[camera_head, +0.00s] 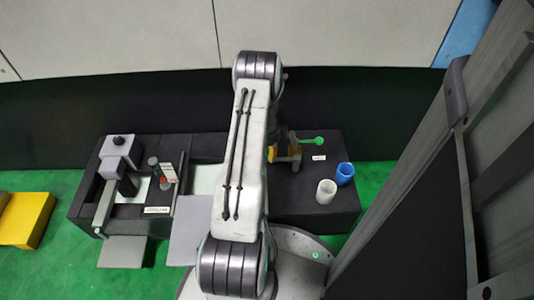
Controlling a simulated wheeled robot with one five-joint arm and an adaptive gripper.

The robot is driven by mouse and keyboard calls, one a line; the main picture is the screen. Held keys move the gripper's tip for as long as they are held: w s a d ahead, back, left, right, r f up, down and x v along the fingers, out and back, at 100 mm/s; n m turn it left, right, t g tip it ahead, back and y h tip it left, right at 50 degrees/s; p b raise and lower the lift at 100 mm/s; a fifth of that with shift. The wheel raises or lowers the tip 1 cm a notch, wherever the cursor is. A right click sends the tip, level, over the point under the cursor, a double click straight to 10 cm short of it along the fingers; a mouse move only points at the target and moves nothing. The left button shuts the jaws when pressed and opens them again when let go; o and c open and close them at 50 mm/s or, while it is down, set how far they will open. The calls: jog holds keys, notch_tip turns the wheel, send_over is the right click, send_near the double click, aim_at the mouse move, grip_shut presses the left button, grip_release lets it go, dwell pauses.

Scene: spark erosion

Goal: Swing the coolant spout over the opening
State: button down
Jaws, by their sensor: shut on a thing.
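A thin green bar with a round end (312,140), which I take to be the coolant spout, lies over the right part of the dark bench, pointing right. My gripper (293,152) shows only in part beside my arm, at the left end of this bar. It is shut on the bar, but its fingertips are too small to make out. On the left, a grey machine head (118,155) stands over a light recess (135,190) in the bench, perhaps the opening. My arm crosses the middle of the view and hides part of the bench.
A white cup (326,192) and a blue cup (345,174) stand at the bench's right front. A red-and-white piece (168,172) stands left of centre. Grey plates (122,252) jut from the front. A yellow block (24,218) lies on the green floor at far left.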

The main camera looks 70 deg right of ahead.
jog(key=shift+s+d, duration=0.15)
jog(key=shift+d, duration=0.05)
jog(key=c, duration=0.9)
grip_release()
jog(key=shift+o, duration=0.2)
jog(key=shift+a, duration=0.1)
notch_tip(320, 180, up, 12)
jog(key=shift+r, duration=0.1)
